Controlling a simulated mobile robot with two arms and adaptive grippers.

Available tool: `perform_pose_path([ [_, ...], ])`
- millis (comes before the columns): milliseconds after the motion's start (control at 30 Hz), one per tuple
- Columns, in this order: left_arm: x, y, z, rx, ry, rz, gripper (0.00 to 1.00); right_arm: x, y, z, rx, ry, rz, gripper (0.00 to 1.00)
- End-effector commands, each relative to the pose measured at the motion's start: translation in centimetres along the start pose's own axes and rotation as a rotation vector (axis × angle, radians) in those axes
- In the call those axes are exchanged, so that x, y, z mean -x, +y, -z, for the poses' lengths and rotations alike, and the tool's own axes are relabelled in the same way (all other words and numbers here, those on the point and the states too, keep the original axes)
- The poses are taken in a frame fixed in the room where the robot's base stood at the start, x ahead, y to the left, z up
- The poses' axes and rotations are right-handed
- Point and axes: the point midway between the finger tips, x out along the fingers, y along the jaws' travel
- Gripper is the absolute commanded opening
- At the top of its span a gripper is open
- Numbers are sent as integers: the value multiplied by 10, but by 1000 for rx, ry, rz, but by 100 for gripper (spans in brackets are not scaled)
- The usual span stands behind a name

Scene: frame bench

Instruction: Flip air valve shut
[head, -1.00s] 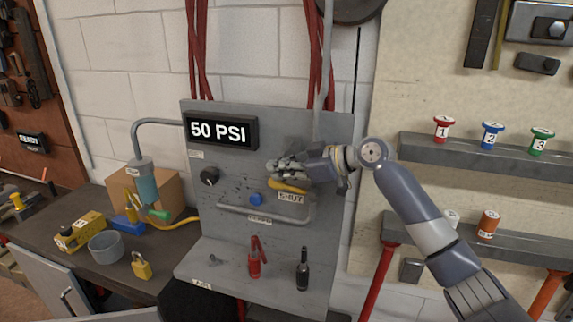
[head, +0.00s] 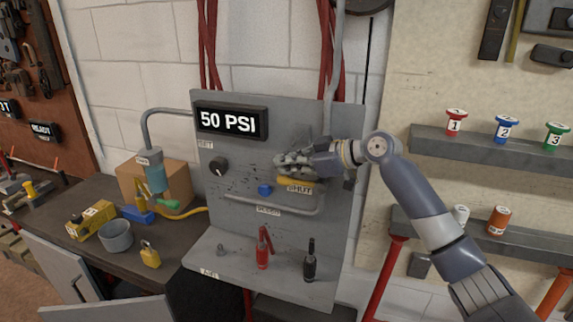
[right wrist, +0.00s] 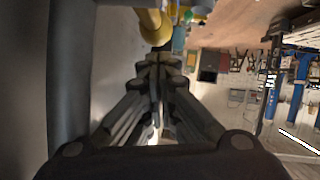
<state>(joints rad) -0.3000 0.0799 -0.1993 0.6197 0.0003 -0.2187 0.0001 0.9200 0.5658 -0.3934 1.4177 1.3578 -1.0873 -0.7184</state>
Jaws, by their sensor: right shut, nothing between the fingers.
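The air valve's yellow lever (head: 296,184) lies roughly level on the grey panel (head: 215,245), just above a label reading SHUT (head: 299,190). My right gripper (head: 280,160) is shut and empty, in front of the panel just above the lever, and hides part of it. In the right wrist view its closed fingertips (right wrist: 158,62) point toward a yellow piece (right wrist: 152,24) near the panel; I cannot tell whether they touch it. The display (head: 231,121) reads 50 PSI. My left gripper is not in view.
A black knob (head: 219,166) and a blue button (head: 265,190) are on the panel. A red tool (head: 263,250) and a black one (head: 310,262) stand on its ledge. The bench at left holds a grey cup (head: 115,236) and a yellow padlock (head: 150,255).

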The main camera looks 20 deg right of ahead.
Motion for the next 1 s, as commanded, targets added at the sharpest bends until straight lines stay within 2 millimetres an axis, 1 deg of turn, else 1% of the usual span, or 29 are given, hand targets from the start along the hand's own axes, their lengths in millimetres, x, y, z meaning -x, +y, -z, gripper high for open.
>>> perform_pose_path([
  [167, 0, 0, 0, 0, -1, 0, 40, 25, 1, -1, 3, -2, -3, 0],
  [400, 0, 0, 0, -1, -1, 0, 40, 77, 1, -1, 2, -3, -4, 0],
  [500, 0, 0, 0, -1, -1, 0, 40, 95, 0, -1, 2, -2, -3, 0],
  [600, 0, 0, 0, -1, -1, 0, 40, 107, 0, -1, 1, -1, -2, 0],
  [733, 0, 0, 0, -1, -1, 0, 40, 116, 0, 0, 1, -1, -1, 0],
  [867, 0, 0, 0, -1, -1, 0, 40, 117, -1, -2, -1, -3, 2, 0],
  [967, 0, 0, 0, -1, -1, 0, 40, 106, -11, -17, -11, -31, 12, 0],
  [1000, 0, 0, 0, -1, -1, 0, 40, 98, -19, -28, -18, -54, 19, 0],
])
